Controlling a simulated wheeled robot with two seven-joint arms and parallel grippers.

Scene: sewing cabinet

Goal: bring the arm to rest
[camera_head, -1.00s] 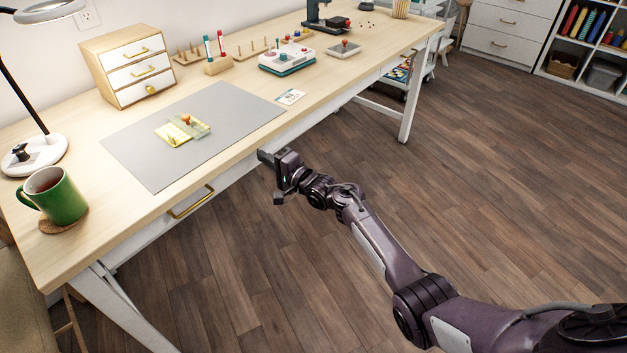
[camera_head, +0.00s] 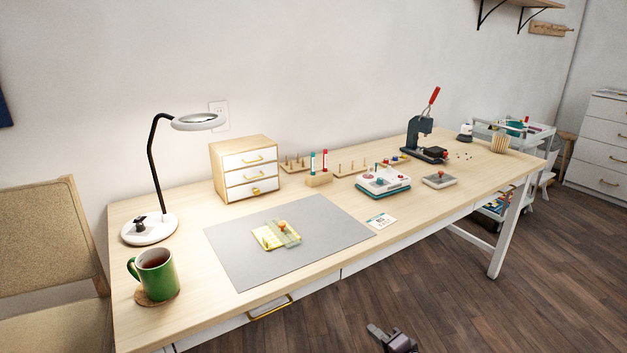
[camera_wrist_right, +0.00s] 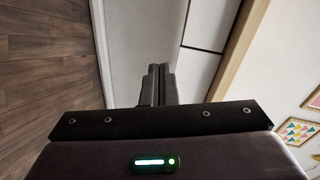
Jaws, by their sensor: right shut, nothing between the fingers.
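My right gripper (camera_head: 377,331) shows at the bottom edge of the head view, in front of the desk and over the wooden floor, apart from the furniture. In the right wrist view its two dark fingers (camera_wrist_right: 159,84) are together with nothing between them. Most of my right arm is outside the head view. My left gripper is in neither view.
The desk (camera_head: 330,265) carries a green mug (camera_head: 160,278), a lamp (camera_head: 150,229), a small drawer box (camera_head: 245,168), a grey mat (camera_head: 235,262) and a red-handled press (camera_head: 421,130). A chair (camera_head: 50,240) stands at left. The floor (camera_head: 440,310) before the desk is clear.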

